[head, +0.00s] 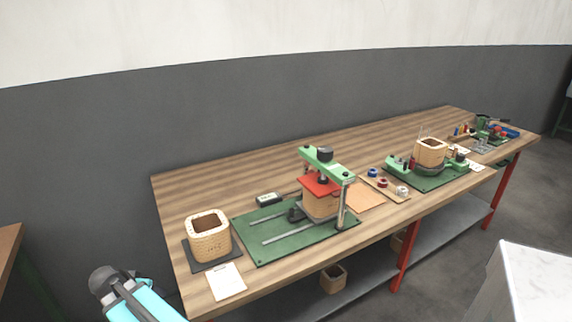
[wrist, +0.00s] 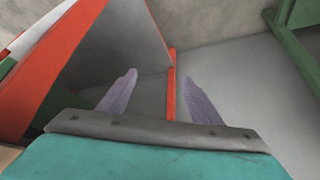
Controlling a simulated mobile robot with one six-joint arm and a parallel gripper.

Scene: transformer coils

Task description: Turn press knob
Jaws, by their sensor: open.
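The press stands on a green base plate (head: 275,240) near the middle of the workbench. Its green top beam (head: 308,153) carries a dark round press knob (head: 325,153). Under the beam, a red plate (head: 318,188) rests on a wooden coil block (head: 320,206). My gripper (wrist: 159,96) is open and empty in the wrist view, with its two pale fingers apart. The knob does not show in the wrist view. In the head view my teal arm is at the lower left, off the bench's left end and well away from the press; the fingers cannot be made out there.
A hollow wooden coil (head: 209,242) stands on a dark mat at the bench's left end, beside a white card (head: 227,281). Spools (head: 382,183) and a green winding fixture (head: 425,172) lie to the right. A red bar (wrist: 171,85) shows beyond the fingers.

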